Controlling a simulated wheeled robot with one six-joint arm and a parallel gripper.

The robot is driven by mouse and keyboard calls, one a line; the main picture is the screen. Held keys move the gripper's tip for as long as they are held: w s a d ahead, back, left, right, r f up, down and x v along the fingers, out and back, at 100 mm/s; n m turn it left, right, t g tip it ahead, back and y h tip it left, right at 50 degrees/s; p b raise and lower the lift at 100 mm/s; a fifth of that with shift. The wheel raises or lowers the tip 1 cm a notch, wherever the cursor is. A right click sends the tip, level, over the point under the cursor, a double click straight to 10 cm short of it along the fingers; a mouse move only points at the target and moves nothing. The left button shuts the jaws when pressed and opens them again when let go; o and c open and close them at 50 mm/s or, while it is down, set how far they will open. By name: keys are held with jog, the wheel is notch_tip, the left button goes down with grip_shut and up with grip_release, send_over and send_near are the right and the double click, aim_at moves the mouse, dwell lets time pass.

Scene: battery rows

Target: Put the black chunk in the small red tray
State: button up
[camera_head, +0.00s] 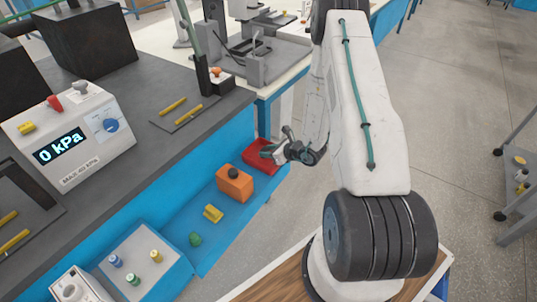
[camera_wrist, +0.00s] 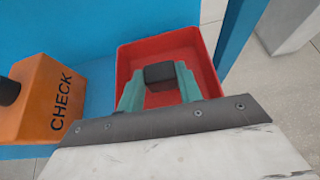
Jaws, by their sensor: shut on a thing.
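The black chunk (camera_wrist: 160,73) shows in the wrist view between the two green fingertips of my gripper (camera_wrist: 158,88). My gripper is shut on it. The small red tray (camera_wrist: 203,47) lies beyond and below the chunk in the wrist view, and the chunk appears over the tray's inside. I cannot tell whether the chunk touches the tray's floor. In the head view the red tray (camera_head: 254,163) sits at the far end of the blue shelf, with my gripper (camera_head: 270,153) at it. The chunk cannot be made out in the head view.
An orange CHECK box (camera_head: 235,184) with a black knob stands beside the tray; it also shows left in the wrist view (camera_wrist: 40,100). A yellow piece (camera_head: 213,213) and a green piece (camera_head: 195,239) lie nearer on the blue shelf (camera_head: 183,225). The grey bench (camera_head: 150,150) rises left.

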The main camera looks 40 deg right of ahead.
jog(key=shift+f, duration=0.8)
jog(key=shift+f, duration=0.15)
jog(key=o, duration=1.2)
